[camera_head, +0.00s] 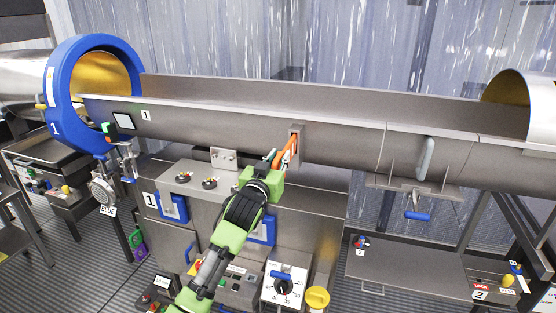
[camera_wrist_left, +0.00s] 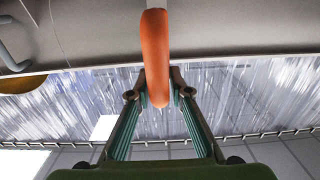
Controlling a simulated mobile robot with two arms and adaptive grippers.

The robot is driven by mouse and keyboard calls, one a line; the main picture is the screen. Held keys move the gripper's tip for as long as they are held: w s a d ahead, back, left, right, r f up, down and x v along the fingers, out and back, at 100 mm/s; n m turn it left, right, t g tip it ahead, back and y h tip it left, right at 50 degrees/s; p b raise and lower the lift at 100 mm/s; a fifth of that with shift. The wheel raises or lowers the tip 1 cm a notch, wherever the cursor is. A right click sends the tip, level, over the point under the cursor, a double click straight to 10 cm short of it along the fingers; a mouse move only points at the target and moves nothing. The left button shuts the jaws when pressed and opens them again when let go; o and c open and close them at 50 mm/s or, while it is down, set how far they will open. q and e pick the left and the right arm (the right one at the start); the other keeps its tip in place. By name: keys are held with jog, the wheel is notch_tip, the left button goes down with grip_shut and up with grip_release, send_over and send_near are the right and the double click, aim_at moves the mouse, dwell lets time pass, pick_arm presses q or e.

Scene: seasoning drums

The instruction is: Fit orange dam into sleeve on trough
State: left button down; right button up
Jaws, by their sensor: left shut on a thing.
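The long grey trough (camera_head: 230,128) runs across the head view. A small metal sleeve (camera_head: 297,132) stands out from its front wall near the middle. The orange dam (camera_head: 287,152) is right at the sleeve, tilted in the picture; I cannot tell whether any of it is inside. My left gripper (camera_head: 274,159) is shut on the dam, just in front of the trough wall. In the left wrist view the dam (camera_wrist_left: 155,50) is a rounded orange bar, its end between the fingertips (camera_wrist_left: 158,88). My right gripper is not in view.
A blue-rimmed drum (camera_head: 60,95) surrounds the trough's left end, and another drum (camera_head: 515,95) stands at the right. A grey control cabinet (camera_head: 185,190) sits below the trough. A yellow cup (camera_head: 317,297) is at the bottom. A bracket with a blue handle (camera_head: 418,216) hangs under the trough.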

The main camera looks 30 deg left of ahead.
pick_arm(q)
jog(key=b, duration=0.2)
send_near(292, 139)
jog(key=shift+r+x, duration=0.15)
jog(key=shift+x, duration=0.8)
jog(key=shift+r+x, duration=0.15)
jog(key=shift+x, duration=0.85)
dwell(0.8)
jog(key=shift+b+x, duration=1.3)
jog(key=shift+x, duration=1.75)
jog(key=c, duration=2.2)
grip_release()
jog(key=shift+a, duration=0.1)
jog(key=shift+c, duration=0.2)
jog(key=o, duration=0.5)
jog(key=shift+f, duration=0.25)
jog(key=v, duration=1.2)
jog(key=shift+s+r, duration=0.1)
jog(key=shift+r, duration=0.1)
